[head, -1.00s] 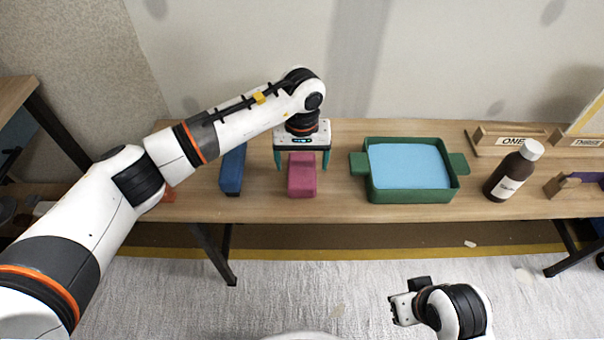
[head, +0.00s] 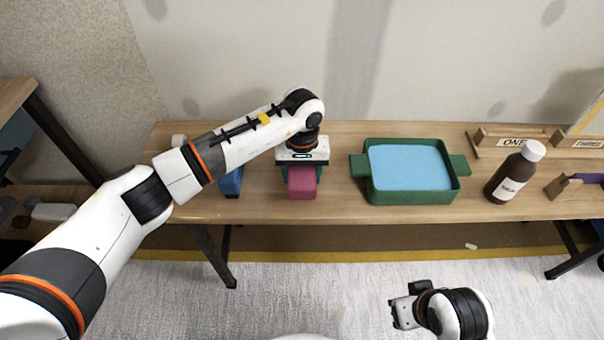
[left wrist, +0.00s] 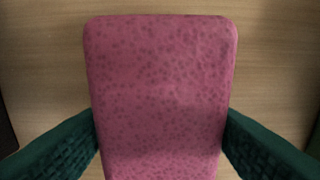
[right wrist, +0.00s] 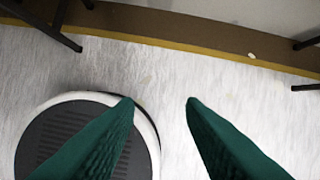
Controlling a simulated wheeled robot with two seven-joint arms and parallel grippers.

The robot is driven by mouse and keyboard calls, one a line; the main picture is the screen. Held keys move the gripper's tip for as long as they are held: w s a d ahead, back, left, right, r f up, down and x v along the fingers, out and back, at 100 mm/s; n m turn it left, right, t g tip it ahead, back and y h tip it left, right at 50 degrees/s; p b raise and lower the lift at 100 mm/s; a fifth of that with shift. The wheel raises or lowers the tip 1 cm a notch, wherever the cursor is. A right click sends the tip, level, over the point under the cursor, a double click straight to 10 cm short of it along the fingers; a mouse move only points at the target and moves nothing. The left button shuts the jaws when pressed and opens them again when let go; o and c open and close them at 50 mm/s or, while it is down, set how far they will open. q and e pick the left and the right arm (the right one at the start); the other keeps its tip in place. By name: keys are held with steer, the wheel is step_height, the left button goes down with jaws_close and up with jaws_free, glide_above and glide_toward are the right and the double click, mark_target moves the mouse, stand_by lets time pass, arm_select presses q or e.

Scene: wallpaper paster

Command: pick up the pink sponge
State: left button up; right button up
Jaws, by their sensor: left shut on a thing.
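The pink sponge (head: 302,183) is a block on the wooden table, under my left gripper (head: 302,172) in the head view. In the left wrist view the sponge (left wrist: 160,90) fills the middle, spotted with darker pink. The two green fingers of my left gripper (left wrist: 160,135) press against its left and right sides, so the gripper is shut on it. Whether the sponge touches the table is hard to tell. My right gripper is over the floor; in the right wrist view its green fingers (right wrist: 160,102) are apart with nothing between them.
A blue block (head: 231,182) lies left of the sponge, partly behind my left arm. A green two-handled tray (head: 412,197) with light blue content stands to the right. The wall is close behind.

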mark_target(302, 169)
arm_select(q)
steer(key=shift+r, duration=0.1)
